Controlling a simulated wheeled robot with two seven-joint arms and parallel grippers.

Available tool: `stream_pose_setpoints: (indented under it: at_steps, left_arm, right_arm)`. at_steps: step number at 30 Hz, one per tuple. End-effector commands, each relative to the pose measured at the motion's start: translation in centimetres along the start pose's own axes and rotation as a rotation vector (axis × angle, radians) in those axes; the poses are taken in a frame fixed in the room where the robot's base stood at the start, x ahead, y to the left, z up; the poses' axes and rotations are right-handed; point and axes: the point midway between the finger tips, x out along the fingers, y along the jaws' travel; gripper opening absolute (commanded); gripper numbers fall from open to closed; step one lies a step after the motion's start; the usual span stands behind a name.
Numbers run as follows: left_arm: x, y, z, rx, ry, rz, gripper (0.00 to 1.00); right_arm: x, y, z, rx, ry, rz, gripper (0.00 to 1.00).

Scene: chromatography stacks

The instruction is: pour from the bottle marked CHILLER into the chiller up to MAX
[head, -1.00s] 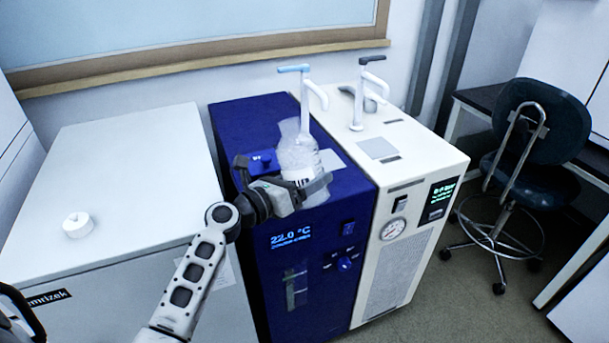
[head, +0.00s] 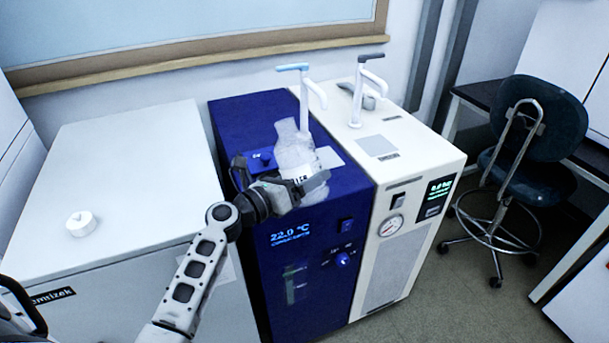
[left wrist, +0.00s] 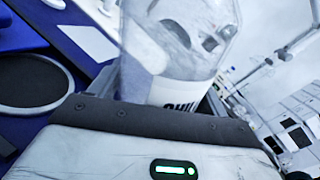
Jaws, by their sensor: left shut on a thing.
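My left gripper (head: 292,190) is shut on a clear bottle (head: 290,148) above the top of the blue chiller (head: 235,115). The bottle tilts a little, its neck toward the upper left in the head view. Its white label shows only part of a word; in the left wrist view the label on the bottle (left wrist: 175,92) reads "CHI". The chiller's front display (head: 290,232) reads 22.0 °C. A narrow upright level window (head: 297,283) is low on its front; its marks are too small to read. In the left wrist view a dark round opening (left wrist: 33,80) shows on a blue surface. My right gripper is out of view.
A white unit with a gauge (head: 391,227) stands against the chiller's right side. Tap-like spouts with a blue handle (head: 293,67) and a grey handle (head: 371,58) rise behind. A white cap (head: 80,224) lies on the white cabinet (head: 130,160) at left. A chair (head: 540,120) stands at right.

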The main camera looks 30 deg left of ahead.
Motion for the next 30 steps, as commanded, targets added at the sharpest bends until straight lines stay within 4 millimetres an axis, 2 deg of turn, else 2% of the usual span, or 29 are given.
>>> stream_pose_setpoints:
  at_steps: [23,30]
  left_arm:
    - [0.1,-0.8,0.0,-0.097,-0.012,-0.003,0.27]
    - [0.2,-1.0,0.1,-0.115,-0.013,-0.003,0.27]
  right_arm:
    - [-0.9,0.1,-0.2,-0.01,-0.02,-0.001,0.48]
    - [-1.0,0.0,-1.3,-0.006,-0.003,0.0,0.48]
